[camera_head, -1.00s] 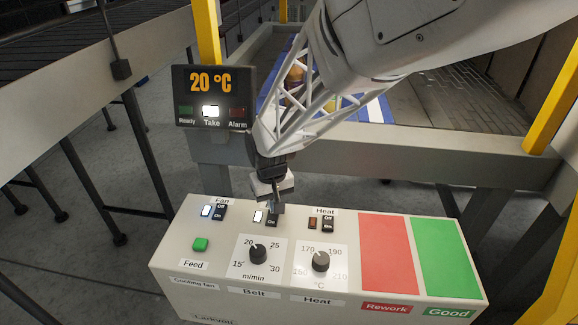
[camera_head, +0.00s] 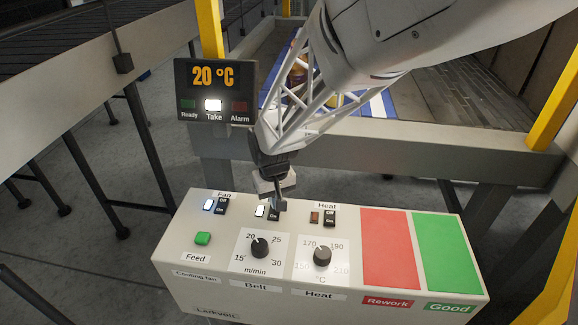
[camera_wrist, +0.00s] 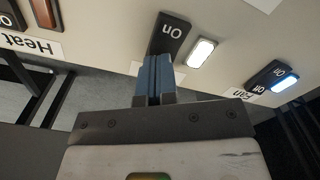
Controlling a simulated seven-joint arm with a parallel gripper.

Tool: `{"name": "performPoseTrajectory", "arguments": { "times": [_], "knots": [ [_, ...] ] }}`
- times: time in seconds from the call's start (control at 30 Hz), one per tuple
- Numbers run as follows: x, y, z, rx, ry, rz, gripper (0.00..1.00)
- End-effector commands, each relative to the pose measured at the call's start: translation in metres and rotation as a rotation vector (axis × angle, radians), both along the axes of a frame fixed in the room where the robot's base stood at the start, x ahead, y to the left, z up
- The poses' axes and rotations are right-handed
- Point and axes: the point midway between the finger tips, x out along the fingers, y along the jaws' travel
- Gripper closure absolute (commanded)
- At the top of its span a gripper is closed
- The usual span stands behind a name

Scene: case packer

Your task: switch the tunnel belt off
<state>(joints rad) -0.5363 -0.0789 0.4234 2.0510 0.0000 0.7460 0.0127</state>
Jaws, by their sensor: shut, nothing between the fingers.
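The control box (camera_head: 215,268) stands in front of me. The belt switch (camera_head: 273,215) is a small dark rocker in its top row, above the Belt dial (camera_head: 260,247). The lamp (camera_head: 260,211) beside it glows white. My gripper (camera_head: 278,204) is shut and empty, pointing down at this switch. In the wrist view its blue fingertips (camera_wrist: 156,62) overlap the near end of the belt switch (camera_wrist: 171,32); the "On" end shows and the "Off" end is hidden. I cannot tell whether they touch. The switch's lamp (camera_wrist: 200,52) is lit there too.
The Fan switch (camera_head: 221,206) with a lit lamp is to the left, the Heat switch (camera_head: 329,217) with a dull lamp to the right. The green Feed button (camera_head: 203,238), Heat dial (camera_head: 322,256) and red Rework pad (camera_head: 389,247) are near. A display (camera_head: 213,92) reads 20 °C.

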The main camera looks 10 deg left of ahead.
Motion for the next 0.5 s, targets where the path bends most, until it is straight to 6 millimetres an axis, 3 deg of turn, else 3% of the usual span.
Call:
{"name": "performPoseTrajectory", "arguments": {
  "times": [0.5],
  "knots": [
    [-0.0003,-0.0001,-0.0052,0.000,0.001,0.000,1.00]
  ]
}}
